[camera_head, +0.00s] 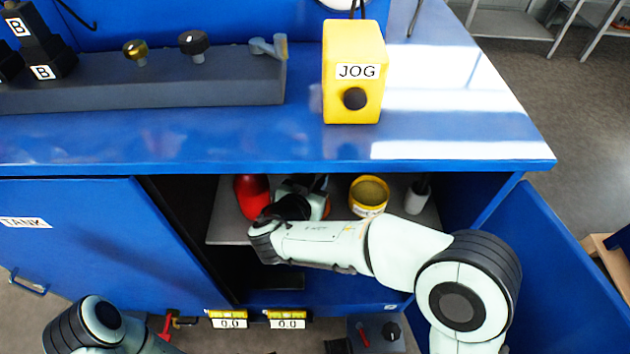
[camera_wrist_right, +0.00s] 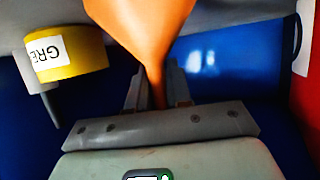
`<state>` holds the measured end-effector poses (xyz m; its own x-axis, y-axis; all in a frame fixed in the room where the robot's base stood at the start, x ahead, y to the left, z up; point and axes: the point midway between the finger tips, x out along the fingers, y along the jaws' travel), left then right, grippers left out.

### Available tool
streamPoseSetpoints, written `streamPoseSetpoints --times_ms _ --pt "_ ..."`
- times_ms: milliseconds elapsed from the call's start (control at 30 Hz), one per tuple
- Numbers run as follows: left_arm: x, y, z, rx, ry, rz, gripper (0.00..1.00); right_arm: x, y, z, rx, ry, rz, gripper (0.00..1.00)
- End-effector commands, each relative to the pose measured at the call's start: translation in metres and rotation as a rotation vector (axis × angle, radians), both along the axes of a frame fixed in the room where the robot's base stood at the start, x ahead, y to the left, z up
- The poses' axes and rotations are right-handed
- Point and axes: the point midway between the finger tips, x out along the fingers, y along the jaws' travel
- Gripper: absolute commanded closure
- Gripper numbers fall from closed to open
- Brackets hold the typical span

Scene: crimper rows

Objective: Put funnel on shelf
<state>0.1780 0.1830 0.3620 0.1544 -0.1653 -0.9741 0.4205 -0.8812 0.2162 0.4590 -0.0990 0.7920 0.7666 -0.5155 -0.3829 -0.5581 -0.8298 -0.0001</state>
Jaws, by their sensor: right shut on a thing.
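My right gripper (camera_head: 303,204) reaches into the open cabinet, over the grey shelf (camera_head: 226,222) under the blue bench top. In the right wrist view its fingers (camera_wrist_right: 158,92) are shut on the narrow stem of an orange funnel (camera_wrist_right: 140,25), whose wide part extends past the fingertips. In the head view only a sliver of the funnel (camera_head: 327,207) shows beside the gripper; the rest is hidden. I cannot tell whether the funnel touches the shelf. Only part of my left arm shows at the lower left; its gripper is out of view.
A red container (camera_head: 251,195) stands on the shelf left of the gripper. A yellow tin (camera_head: 369,194) and a white bottle with a dark top (camera_head: 417,196) stand right of it. The cabinet door (camera_head: 575,270) is open at right. A yellow JOG box (camera_head: 353,85) stands above.

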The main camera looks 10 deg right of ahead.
Motion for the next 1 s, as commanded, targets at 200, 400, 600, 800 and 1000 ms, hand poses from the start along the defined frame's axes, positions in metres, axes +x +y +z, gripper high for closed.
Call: streamPoseSetpoints --times_ms 200,400,600,800,1000 --pt "-0.004 0.001 -0.003 0.000 0.014 0.002 0.62 0.000 0.000 -0.001 0.000 0.000 0.000 0.61" --pt "-0.004 0.001 -0.003 -0.001 0.013 0.002 0.62 0.000 0.000 -0.001 0.000 0.000 0.000 0.55" --pt "-0.001 0.000 0.001 0.000 0.001 0.001 0.62 0.000 0.000 0.001 -0.001 0.001 0.000 0.55" --pt "0.013 -0.001 0.013 0.003 -0.044 -0.001 0.62 -0.015 0.012 0.012 0.001 -0.002 0.005 0.55" --pt "0.020 -0.003 0.019 0.004 -0.068 -0.003 0.62 -0.052 0.036 0.030 0.001 -0.002 0.005 0.55"
